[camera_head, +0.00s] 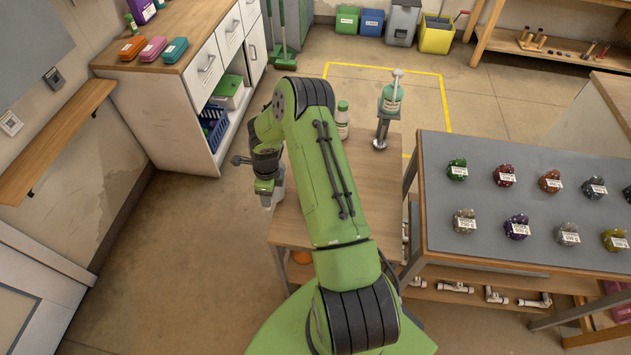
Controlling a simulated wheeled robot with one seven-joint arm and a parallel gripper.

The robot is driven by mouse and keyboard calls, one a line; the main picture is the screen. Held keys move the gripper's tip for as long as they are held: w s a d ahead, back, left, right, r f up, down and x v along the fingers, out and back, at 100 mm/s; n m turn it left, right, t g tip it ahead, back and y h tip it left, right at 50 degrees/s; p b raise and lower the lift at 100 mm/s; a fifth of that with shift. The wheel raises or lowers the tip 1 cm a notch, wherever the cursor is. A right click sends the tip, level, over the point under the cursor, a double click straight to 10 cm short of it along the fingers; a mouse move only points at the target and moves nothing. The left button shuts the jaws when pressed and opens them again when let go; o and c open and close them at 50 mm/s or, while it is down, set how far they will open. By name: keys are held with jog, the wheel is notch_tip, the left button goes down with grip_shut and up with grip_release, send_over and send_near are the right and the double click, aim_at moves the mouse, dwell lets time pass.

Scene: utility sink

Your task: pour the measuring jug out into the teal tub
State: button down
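My green arm reaches over the wooden table (378,180), and my gripper (272,198) points down at the table's left edge. A small pale grey shape shows at its tip; I cannot tell whether it is the fingers or part of a held jug. No measuring jug can be clearly made out, and my arm hides part of the table. No open teal tub is clearly seen. A small flat teal box (175,50) lies on the white cabinet at the upper left, far from my gripper.
A grey-topped bench (520,200) with several tagged coloured lumps stands right. A white cabinet (165,120) stands upper left. Floor left of the table is clear.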

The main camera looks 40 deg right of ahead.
jog(key=shift+s+d+r+t+y, duration=0.4)
jog(key=shift+s+d+t+y, duration=0.1)
jog(key=shift+t+y, duration=0.25)
jog(key=shift+s+d+r+t+y, duration=0.35)
jog(key=shift+s+d+t+y, duration=0.25)
jog(key=shift+t, duration=0.25)
jog(key=shift+a+r, duration=0.1)
jog(key=shift+r, duration=0.05)
jog(key=shift+s+r+y+b, duration=0.1)
jog(key=shift+s+y+b, duration=0.05)
jog(key=shift+y+b, duration=0.15)
jog(key=shift+s+d+r+t+y+b, duration=0.15)
jog(key=shift+s+d+t+y+b, duration=0.2)
jog(key=shift+t, duration=0.25)
jog(key=shift+s+d+r, duration=0.1)
jog(key=shift+d, duration=0.1)
jog(key=shift+s+d+r+t+y+b, duration=0.25)
jog(key=shift+r+t+y+b, duration=0.2)
jog(key=shift+t+y+b, duration=0.55)
jog(key=shift+s+r+t+y+b, duration=0.1)
jog(key=shift+r+t+y+b, duration=0.4)
jog(key=shift+b, duration=0.9)
